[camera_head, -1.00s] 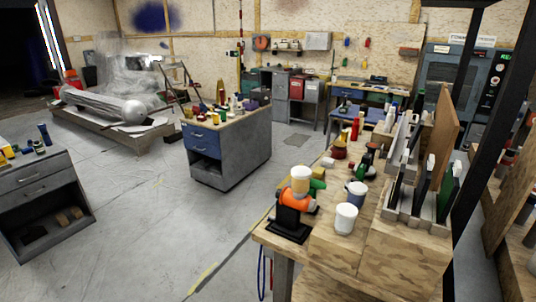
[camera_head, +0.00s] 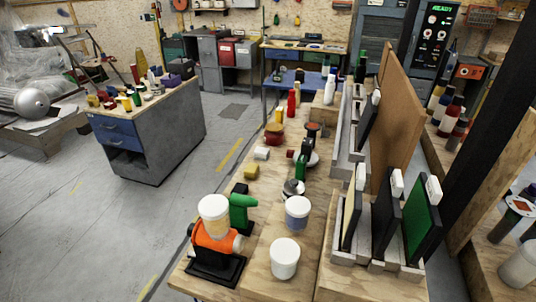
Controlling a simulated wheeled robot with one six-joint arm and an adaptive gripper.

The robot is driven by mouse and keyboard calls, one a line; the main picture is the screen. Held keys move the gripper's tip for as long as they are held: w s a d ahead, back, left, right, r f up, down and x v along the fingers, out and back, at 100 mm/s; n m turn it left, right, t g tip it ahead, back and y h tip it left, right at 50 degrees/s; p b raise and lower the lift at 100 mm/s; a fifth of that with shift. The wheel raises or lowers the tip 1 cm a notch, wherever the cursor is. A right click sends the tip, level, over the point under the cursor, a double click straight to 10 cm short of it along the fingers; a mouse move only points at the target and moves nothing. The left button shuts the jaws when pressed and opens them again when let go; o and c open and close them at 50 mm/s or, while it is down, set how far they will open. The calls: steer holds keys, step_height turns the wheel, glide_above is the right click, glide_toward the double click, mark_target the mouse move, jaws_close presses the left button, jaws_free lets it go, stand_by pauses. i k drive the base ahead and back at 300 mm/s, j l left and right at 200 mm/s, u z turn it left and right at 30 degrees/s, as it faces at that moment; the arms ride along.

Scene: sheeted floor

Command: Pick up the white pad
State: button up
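A pale, whitish flat pad (camera_head: 350,216) with a white grip on top stands on edge in the left slot of a grey rack (camera_head: 345,259). The rack is on the wooden workbench (camera_head: 236,180). A black pad (camera_head: 386,220) stands beside it, and a green-faced pad (camera_head: 422,233) is at the right, each with a white grip. The lower edges of the pads are hidden by the rack. A small white block (camera_head: 262,153) lies farther left on the bench. My gripper is not in view.
An orange tool with a white-topped cup (camera_head: 214,215), a white tub (camera_head: 285,258) and a blue-grey tub (camera_head: 297,212) stand on the near bench. A brown board (camera_head: 397,105) rises behind the rack. A dark post (camera_head: 500,145) is at right.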

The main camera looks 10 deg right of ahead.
mark_target(262, 153)
steer(key=i+j, duration=0.2)
steer(key=j, duration=0.35)
steer(key=i+j+z, duration=0.15)
steer(key=j, duration=0.45)
steer(key=i+j, duration=0.25)
steer(key=j, duration=0.35)
steer(key=i+j+z, duration=0.15)
steer(key=j, duration=0.45)
steer(key=i+j, duration=0.2)
steer(key=j, duration=0.4)
steer(key=i+j+z, duration=0.15)
steer(key=j, duration=0.45)
steer(key=i+j, duration=0.15)
steer(key=j, duration=0.5)
steer(key=i+j+z, duration=0.15)
steer(key=j, duration=0.45)
